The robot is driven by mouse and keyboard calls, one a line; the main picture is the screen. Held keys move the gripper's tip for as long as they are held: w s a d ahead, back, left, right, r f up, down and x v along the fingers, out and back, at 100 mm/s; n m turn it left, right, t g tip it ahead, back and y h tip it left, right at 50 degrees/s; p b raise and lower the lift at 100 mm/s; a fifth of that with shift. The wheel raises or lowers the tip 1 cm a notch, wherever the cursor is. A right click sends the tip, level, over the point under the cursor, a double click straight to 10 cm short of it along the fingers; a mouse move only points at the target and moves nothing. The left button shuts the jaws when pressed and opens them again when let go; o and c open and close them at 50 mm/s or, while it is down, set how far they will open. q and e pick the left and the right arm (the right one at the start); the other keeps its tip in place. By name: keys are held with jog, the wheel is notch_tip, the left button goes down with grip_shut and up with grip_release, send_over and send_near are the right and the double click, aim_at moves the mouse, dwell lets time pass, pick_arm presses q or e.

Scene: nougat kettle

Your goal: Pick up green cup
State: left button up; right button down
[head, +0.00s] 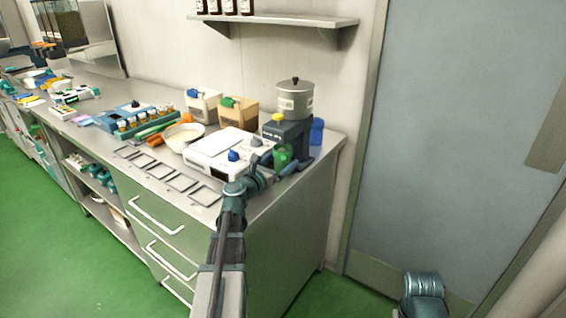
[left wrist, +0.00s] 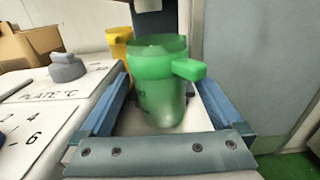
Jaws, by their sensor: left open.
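The green cup (head: 283,155) stands upright at the right end of the steel counter, in front of a dark machine. In the left wrist view the green cup (left wrist: 158,95) is large and near, with its handle pointing right. My left gripper (left wrist: 160,84) is open, with one blue finger on each side of the cup. A gap shows on the left; contact on the right is hard to tell. In the head view my left gripper (head: 280,164) is at the cup and partly hides it. My right gripper does not show.
A white hotplate box (head: 222,150) with blue and grey knobs is left of the cup. A metal pot (head: 295,98) sits on the dark machine (head: 287,132). A yellow cup (left wrist: 118,42) is behind the green one; a blue cup (head: 317,131) is at the right.

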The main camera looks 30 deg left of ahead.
pick_arm(q)
jog(key=shift+w, duration=0.3)
jog(key=shift+s, duration=0.1)
jog(key=shift+c, duration=0.2)
grip_shut()
jog(key=shift+r, duration=0.15)
